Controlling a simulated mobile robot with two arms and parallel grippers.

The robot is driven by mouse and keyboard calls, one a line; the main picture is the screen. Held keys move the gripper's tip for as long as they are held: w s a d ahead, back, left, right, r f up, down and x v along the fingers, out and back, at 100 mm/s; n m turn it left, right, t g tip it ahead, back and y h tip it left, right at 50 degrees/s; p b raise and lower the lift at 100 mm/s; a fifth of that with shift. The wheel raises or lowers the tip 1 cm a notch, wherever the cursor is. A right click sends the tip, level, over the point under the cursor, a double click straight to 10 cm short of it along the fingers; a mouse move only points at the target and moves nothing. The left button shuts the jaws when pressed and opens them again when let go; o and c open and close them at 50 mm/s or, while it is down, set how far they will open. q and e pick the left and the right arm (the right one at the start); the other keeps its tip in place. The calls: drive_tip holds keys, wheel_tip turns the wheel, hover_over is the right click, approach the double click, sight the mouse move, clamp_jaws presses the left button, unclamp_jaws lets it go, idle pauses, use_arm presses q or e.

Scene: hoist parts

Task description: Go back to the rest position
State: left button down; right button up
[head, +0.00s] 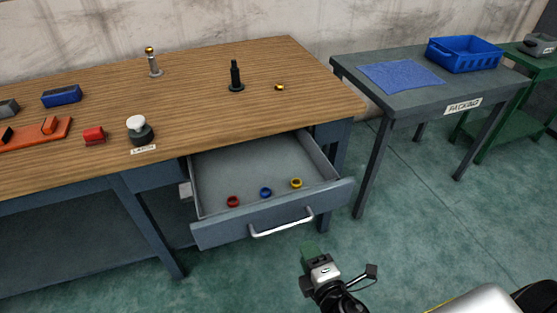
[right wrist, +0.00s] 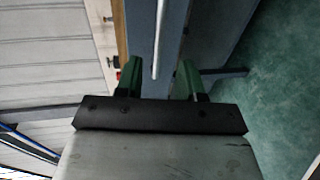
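My right gripper (head: 309,248) is at the lower middle of the head view, in front of the open drawer (head: 230,233). In the right wrist view its two green fingers (right wrist: 159,76) stand apart with nothing between them. The drawer's pale bar handle (head: 282,223) shows beyond the fingertips in the right wrist view (right wrist: 159,40), and the gripper looks clear of it. My left gripper is in neither view.
The drawer holds a red ring (head: 233,201), a blue ring (head: 265,192) and a yellow ring (head: 296,183). The wooden workbench (head: 200,90) carries several parts. A packing table (head: 405,100) with a blue bin (head: 465,54) stands right. Green floor (head: 430,220) is open between.

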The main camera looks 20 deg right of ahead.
drive_tip(key=s+d+f+m+g+p, duration=0.1)
drive_tip(key=s+f+m+g, duration=0.3)
drive_tip(key=f, duration=0.8)
drive_tip(key=s+d+f+m+g+p, duration=0.1)
drive_tip(key=s+f+m+g+p, duration=0.3)
drive_tip(key=f, duration=0.8)
drive_tip(key=s+d+f+m+g, duration=0.1)
drive_tip(key=s+f+m+g, duration=0.2)
drive_tip(key=s+f, duration=0.3)
drive_tip(key=s+d+f+m+g, duration=0.2)
drive_tip(key=s+f+m, duration=0.3)
drive_tip(key=s, duration=1)
wheel_tip(320, 180, down, 2)
drive_tip(key=shift+s+g+h+b, duration=0.25)
drive_tip(key=shift+g+h+b, duration=0.05)
drive_tip(key=shift+g, duration=0.5)
